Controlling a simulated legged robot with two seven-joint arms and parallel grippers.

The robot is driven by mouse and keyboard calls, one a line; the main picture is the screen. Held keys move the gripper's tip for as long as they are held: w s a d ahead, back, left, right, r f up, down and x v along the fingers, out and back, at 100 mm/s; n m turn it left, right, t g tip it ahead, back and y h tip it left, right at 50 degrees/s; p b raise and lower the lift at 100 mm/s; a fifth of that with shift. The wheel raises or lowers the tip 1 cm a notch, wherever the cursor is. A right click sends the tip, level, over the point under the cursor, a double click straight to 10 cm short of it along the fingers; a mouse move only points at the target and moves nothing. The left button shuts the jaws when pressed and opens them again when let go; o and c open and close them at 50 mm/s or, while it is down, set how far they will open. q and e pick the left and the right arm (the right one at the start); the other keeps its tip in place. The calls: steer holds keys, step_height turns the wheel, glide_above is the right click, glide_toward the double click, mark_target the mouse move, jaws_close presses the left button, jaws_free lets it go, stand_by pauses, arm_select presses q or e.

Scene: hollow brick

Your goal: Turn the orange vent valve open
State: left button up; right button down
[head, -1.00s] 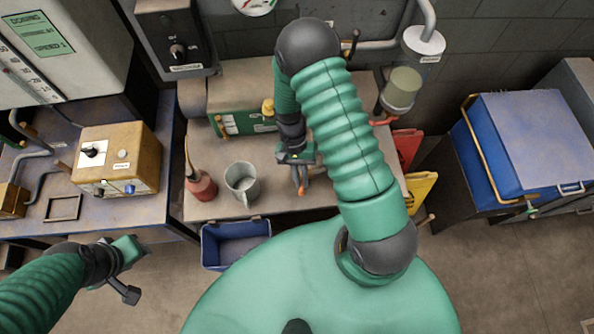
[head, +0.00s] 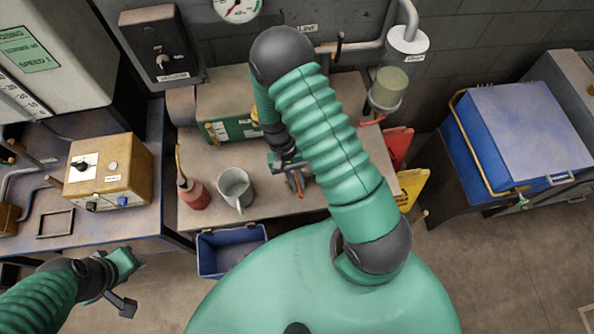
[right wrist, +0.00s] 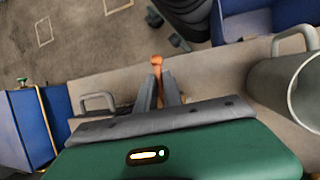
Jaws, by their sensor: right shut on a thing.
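My right gripper (head: 296,182) is low over the front part of the bench, right of the grey mug (head: 235,187). Its fingers are shut on the orange valve handle (right wrist: 157,62), which shows at the fingertips in the right wrist view. In the head view only a little orange shows there, and my right arm hides part of the bench around it. The valve's body is hidden, so I cannot tell how far it is turned. My left gripper (head: 125,285) is at the lower left, away from the bench; its finger gap is unclear.
A red oil can (head: 194,194) stands left of the mug. A green box (head: 226,115) is behind. A blue bin (head: 226,252) sits below the bench front. A glass jar (head: 387,90) with a red-orange handle (head: 372,122) below it is at the back right.

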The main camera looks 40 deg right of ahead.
steer(key=c, duration=1.5)
jaws_free()
steer(key=shift+w+d, duration=0.15)
steer(key=shift+w, duration=0.15)
steer(key=shift+f, duration=0.1)
steer(key=b+v, duration=0.2)
steer(key=v, duration=1.4)
steer(key=shift+w+r+b, duration=0.2)
steer(key=shift+r+b, duration=0.15)
steer(key=shift+b, duration=0.05)
